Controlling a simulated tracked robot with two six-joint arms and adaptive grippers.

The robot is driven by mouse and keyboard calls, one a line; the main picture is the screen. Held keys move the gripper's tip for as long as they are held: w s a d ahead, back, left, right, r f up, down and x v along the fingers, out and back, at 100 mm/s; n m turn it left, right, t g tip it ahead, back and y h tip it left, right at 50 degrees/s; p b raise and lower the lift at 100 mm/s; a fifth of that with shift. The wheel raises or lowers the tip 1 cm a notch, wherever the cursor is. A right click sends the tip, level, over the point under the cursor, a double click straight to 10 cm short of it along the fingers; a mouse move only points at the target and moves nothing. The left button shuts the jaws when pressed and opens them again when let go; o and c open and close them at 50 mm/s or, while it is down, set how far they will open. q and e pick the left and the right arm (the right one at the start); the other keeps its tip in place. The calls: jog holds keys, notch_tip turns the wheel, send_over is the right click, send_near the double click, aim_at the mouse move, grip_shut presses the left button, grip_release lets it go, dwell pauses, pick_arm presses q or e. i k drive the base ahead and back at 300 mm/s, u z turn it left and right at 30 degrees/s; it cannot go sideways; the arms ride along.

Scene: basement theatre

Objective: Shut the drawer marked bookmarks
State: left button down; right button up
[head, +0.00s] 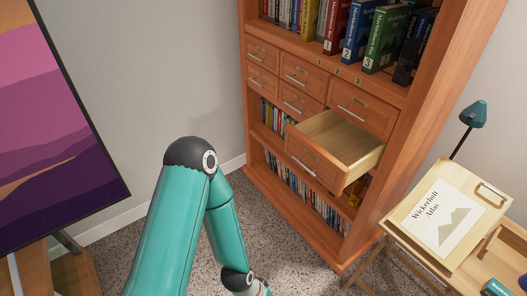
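One drawer (314,160) in the wooden cabinet (398,150) is pulled far out, in the lower row at the right. Its pale inside shows and looks empty where I can see it. Its front has a silver bar handle and a small label plate, too small to read, so I cannot confirm that it is the bookmarks drawer. The other visible drawers look shut. A teal arm of mine rises from the bottom edge, bends at a dark elbow and runs down left of the open drawer, apart from it. Neither gripper is in view.
Books (345,32) stand on the shelf above the drawers, and more fill the lower shelves. A small wooden table (402,229) with a Wickerholt Atlas (447,219) and a teal lamp (474,114) stands at the right. A large screen (55,130) is at the left. Carpet (130,258) lies clear left of the cabinet.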

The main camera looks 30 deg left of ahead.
aim_at(335, 150)
jog(key=z, duration=0.2)
jog(key=i, duration=0.85)
jog(key=u, duration=0.1)
